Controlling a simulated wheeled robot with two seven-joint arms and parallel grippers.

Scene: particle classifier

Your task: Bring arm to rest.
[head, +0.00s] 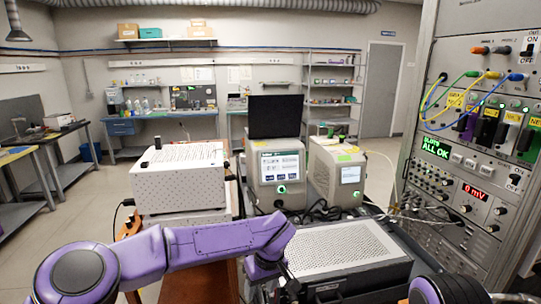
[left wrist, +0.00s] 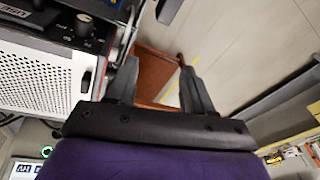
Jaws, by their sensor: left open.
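My left arm (head: 215,243) is purple and reaches across the lower part of the head view, bent down at the wrist. In the left wrist view my left gripper (left wrist: 158,66) is open. Its two dark fingers stand apart with nothing between them. Behind the gap show a brown-red surface and the pale floor. In the head view the fingers are mostly hidden at the bottom edge, beside the perforated box. A purple and black part of my right arm (head: 440,290) shows at the lower right. My right gripper is not in view.
A box with a perforated top (head: 345,250) is close right of my left wrist. A white instrument (head: 180,180) stands behind the arm. Two units with screens (head: 275,167) (head: 350,175) stand further back. A tall instrument rack (head: 465,150) fills the right side. Open floor (head: 60,225) lies left.

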